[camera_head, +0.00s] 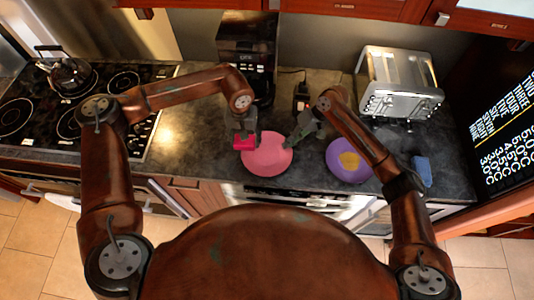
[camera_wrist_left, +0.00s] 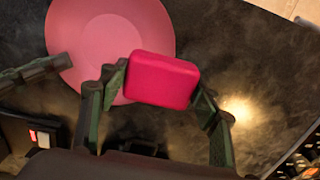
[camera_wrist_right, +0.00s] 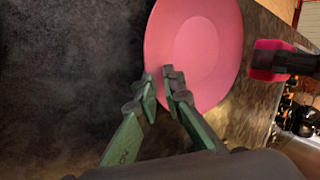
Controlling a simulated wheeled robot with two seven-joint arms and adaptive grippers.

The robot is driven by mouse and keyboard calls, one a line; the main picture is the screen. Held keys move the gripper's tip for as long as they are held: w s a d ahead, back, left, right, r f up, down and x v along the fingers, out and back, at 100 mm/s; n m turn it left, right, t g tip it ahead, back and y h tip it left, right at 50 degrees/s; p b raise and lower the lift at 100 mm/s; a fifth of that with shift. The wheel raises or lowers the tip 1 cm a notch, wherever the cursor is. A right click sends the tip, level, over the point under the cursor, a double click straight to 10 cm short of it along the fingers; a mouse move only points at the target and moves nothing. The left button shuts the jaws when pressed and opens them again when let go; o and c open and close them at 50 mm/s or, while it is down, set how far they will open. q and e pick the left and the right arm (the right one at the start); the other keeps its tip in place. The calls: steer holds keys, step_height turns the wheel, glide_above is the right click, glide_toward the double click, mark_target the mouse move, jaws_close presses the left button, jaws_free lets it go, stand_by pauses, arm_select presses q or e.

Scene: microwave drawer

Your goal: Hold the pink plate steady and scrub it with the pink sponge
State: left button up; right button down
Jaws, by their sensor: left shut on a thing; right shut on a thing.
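The pink plate (camera_head: 268,160) lies on the dark counter in front of me; it also shows in the left wrist view (camera_wrist_left: 95,35) and the right wrist view (camera_wrist_right: 195,45). My left gripper (camera_head: 243,136) is shut on the pink sponge (camera_wrist_left: 162,80), which is at the plate's left edge in the head view. Whether the sponge touches the plate is unclear. My right gripper (camera_wrist_right: 168,85) is shut on the plate's rim, at the plate's right side in the head view (camera_head: 290,142). The sponge also shows at the right of the right wrist view (camera_wrist_right: 268,60).
A purple plate (camera_head: 340,172) with a yellow sponge (camera_head: 349,160) lies to the right. A blue sponge (camera_head: 422,171) is further right. A toaster (camera_head: 398,85) and a coffee machine (camera_head: 245,45) stand behind. A stove (camera_head: 90,105) with a kettle (camera_head: 72,72) is at left.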

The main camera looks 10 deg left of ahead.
steer(key=c, duration=2)
jaws_free()
steer(key=shift+o, duration=0.2)
steer(key=shift+d, duration=0.1)
steer(key=v, duration=1.2)
